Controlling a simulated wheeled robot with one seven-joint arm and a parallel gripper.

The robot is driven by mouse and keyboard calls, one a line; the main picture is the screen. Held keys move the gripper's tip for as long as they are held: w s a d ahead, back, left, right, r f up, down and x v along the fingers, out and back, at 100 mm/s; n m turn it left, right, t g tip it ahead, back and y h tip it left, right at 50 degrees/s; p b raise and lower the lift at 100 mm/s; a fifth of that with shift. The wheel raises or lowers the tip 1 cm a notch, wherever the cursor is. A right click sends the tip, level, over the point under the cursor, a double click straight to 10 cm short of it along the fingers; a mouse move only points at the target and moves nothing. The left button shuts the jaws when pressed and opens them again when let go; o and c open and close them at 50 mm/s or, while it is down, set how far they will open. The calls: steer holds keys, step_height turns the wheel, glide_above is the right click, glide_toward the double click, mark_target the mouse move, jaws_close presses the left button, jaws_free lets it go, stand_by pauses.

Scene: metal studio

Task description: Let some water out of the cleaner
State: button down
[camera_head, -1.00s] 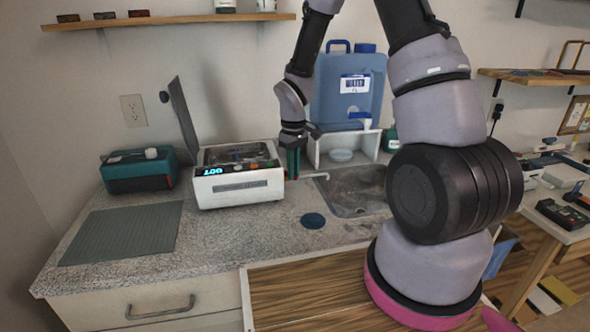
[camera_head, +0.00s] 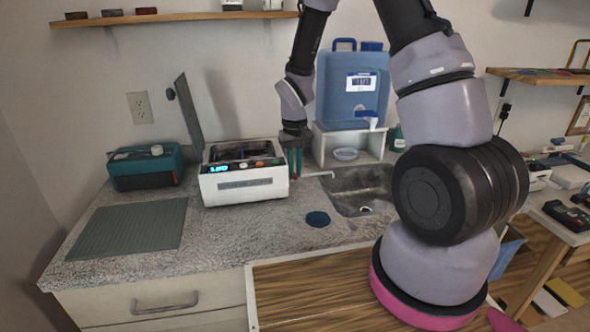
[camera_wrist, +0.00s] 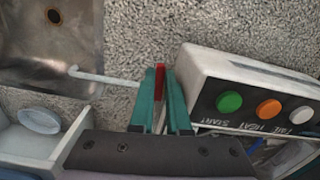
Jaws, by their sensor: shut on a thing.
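The cleaner (camera_head: 245,190) is a white box on the counter with its dark lid (camera_head: 190,118) raised. In the wrist view its side and buttons (camera_wrist: 269,109) show at the right. A red lever (camera_wrist: 159,80) stands between my green fingertips beside the cleaner. A thin white drain tube (camera_wrist: 105,78) runs from there toward the sink (camera_wrist: 50,45). My gripper (camera_wrist: 161,98) points down and is shut on the red lever. In the head view my gripper (camera_head: 295,162) is at the cleaner's right side. The lever's base and any water flow cannot be made out.
A blue water jug (camera_head: 352,95) stands on a white stand behind the sink. A teal box (camera_head: 145,168) is left of the cleaner. A grey mat (camera_head: 130,230) lies empty at the front left. A dark blue disc (camera_head: 317,219) lies before the sink.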

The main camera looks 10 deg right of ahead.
steer(key=c, duration=0.9)
jaws_free()
steer(key=shift+a, duration=0.1)
steer(key=n, duration=0.2)
steer(key=d+n, duration=0.1)
steer(key=n, duration=0.1)
steer(key=shift+w+d, duration=0.15)
steer(key=shift+w, duration=0.05)
steer(key=n, duration=0.1)
steer(key=d+n, duration=0.1)
steer(key=n, duration=0.1)
steer(key=shift+w, duration=0.3)
step_height(320, 180, up, 11)
steer(key=shift+f, duration=0.1)
